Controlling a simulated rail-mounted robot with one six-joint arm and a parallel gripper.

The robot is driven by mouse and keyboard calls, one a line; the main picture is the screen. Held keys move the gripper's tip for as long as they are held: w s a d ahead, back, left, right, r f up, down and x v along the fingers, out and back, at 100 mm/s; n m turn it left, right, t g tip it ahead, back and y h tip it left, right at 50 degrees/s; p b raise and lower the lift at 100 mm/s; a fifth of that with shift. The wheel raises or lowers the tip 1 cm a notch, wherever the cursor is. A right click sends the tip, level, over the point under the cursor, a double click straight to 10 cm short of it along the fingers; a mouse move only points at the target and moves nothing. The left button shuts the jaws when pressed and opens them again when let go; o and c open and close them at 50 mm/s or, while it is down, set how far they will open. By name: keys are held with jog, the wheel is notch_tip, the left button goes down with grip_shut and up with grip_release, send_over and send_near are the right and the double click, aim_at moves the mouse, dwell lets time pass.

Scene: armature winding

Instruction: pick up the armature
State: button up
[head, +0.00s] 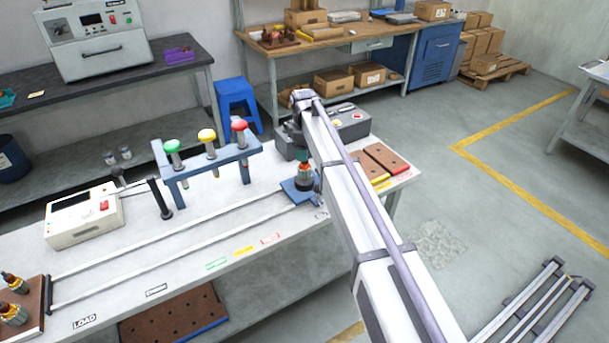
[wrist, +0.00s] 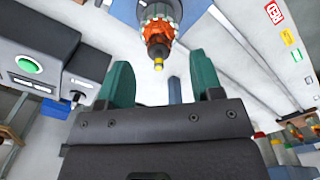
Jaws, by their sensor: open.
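An armature (head: 304,173) with orange copper windings stands on a blue carriage (head: 293,196) at the right end of two rails on the bench. In the wrist view the armature (wrist: 158,30) shows at the top centre with its shaft tip pointing toward my gripper (wrist: 164,76). The two teal fingers are apart and empty, one on each side of the line to the shaft, and the armature looks just beyond them. In the head view my arm hides most of the gripper. More armatures (head: 13,311) stand on a brown board at the left end.
A dark grey box (head: 350,122) and brown perforated plates (head: 385,160) lie close to the carriage. A white meter box (head: 84,216) stands at the left.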

aim_at(304, 168)
notch_tip(304, 168, down, 4)
jog(key=b, duration=0.3)
jog(key=shift+w+f, duration=0.1)
jog(key=shift+f, duration=0.1)
jog(key=shift+r, duration=0.2)
grip_shut()
